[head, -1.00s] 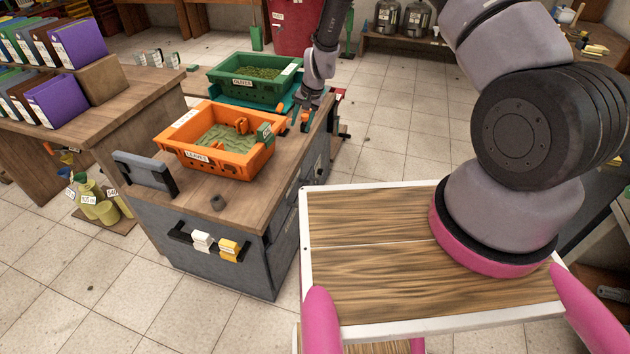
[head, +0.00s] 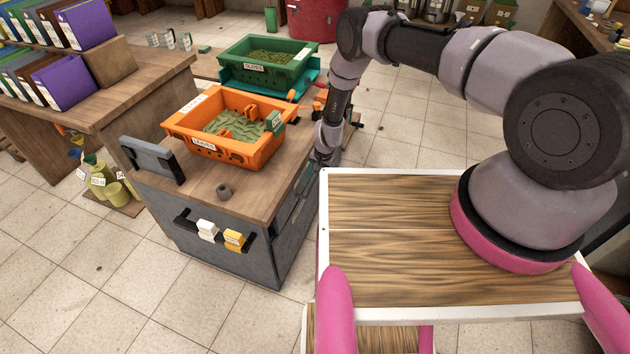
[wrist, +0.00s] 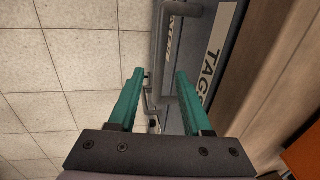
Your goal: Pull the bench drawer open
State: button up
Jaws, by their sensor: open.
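The grey bench (head: 215,245) has a wooden top, and its right side, which bears the drawer fronts, is seen at a steep angle in the head view. In the wrist view a grey drawer front (wrist: 205,15) carries a white label reading "TAGS" and a second, partly covered label. A grey bar handle (wrist: 161,50) stands out from the front. My gripper (wrist: 162,85) is open, its two teal fingers spread, with the handle ahead of and between the tips. I cannot tell whether they touch it. In the head view my arm hides the gripper beside the bench's right side.
A rail (head: 184,222) on the near face holds white and yellow boxes. Tiled floor (head: 430,145) lies clear right of the bench.

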jog(key=shift+w+a+f, duration=0.1)
jog(key=shift+a+f, duration=0.05)
jog(key=shift+f, duration=0.55)
jog(key=shift+a+f, duration=0.15)
jog(key=shift+f, duration=0.5)
grip_shut()
dwell(0.4)
